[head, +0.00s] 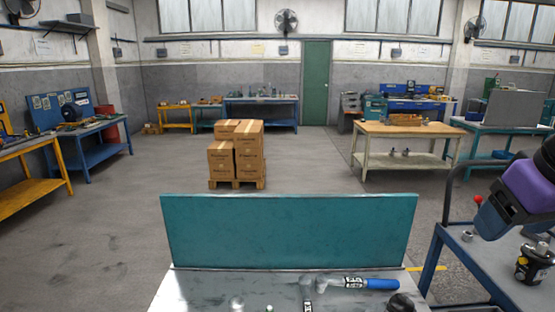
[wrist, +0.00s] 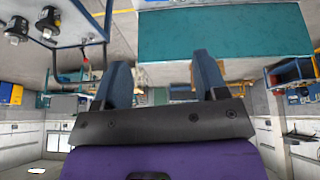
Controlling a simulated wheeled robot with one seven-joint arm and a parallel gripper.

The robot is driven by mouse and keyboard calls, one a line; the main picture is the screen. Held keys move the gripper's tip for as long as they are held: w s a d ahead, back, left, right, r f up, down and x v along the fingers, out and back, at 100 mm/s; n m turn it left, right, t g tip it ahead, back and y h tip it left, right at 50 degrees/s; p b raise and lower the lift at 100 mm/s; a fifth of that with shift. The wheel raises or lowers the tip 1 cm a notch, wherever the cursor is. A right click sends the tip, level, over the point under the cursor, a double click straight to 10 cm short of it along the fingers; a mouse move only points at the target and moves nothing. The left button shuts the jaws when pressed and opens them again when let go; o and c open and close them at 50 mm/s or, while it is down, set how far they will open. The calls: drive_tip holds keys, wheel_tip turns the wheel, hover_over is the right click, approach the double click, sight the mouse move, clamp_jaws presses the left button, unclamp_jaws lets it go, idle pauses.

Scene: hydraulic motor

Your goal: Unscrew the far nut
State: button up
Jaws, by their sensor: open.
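A dark hydraulic motor (wrist: 45,22) and a second one (wrist: 16,30) stand on the blue cart in the wrist view, which looks upside down. In the head view one black motor with a brassy part (head: 534,264) shows at the right edge. I cannot make out a nut on either motor. A small metal piece (head: 468,236) sits near the cart's left side. My gripper (head: 488,222), with a purple body, is at the right, above the cart and apart from the motors. Its two fingers (wrist: 161,75) are spread with nothing between them.
The blue cart (head: 490,277) has a dark handle rail and a red knob (head: 478,201). Boxes on a pallet (head: 236,184) stand beyond.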

drive_tip(key=shift+s+r+m, duration=0.1)
drive_tip(key=shift+s+m, duration=0.2)
drive_tip(key=shift+s, duration=0.4)
drive_tip(key=c, duration=0.3)
drive_tip(key=shift+w, duration=0.1)
drive_tip(key=w+d+f+m+g, duration=0.1)
drive_tip(key=w+d+f+m, duration=0.15)
drive_tip(key=w+f, duration=0.45)
drive_tip(key=w+d+f+m+g, duration=0.15)
drive_tip(key=w+f+m, duration=0.25)
drive_tip(key=w, duration=0.5)
drive_tip(key=shift+w+d+f+m+g, duration=0.4)
drive_tip(key=shift+w+f+m, duration=0.7)
drive_tip(key=shift+f, duration=4.1)
drive_tip(key=shift+w+d+f+m+g, duration=0.65)
drive_tip(key=shift+w+f, duration=0.8)
drive_tip(key=shift+f, duration=3.8)
drive_tip(key=shift+w+d+f+m+g, duration=0.2)
drive_tip(key=shift+w+f+m, duration=1)
drive_tip(key=shift+f, duration=4)
